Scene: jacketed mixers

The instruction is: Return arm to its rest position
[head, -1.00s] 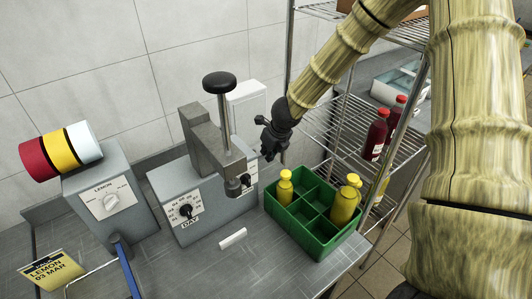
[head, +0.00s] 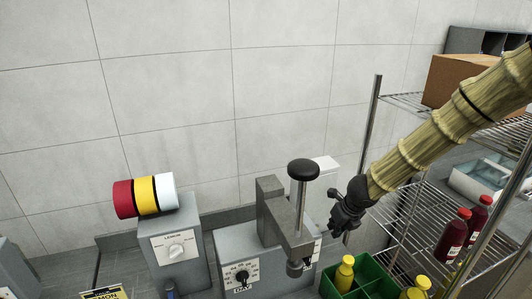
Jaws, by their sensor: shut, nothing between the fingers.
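My gripper (head: 342,217) is black and sits at the end of my tan, ribbed arm, which reaches in from the right. It is shut and empty. It hangs in the air above and behind the green crate (head: 327,287), just right of the grey press machine (head: 250,250) with its black knob. A yellow bottle (head: 344,272) stands in the crate below my gripper. I cannot tell whether the gripper touches anything, but it appears clear of the bottles.
A wire shelf (head: 405,236) with red bottles (head: 453,238) and a cardboard box (head: 460,78) stands at the right, behind my arm. The wall area above is open.

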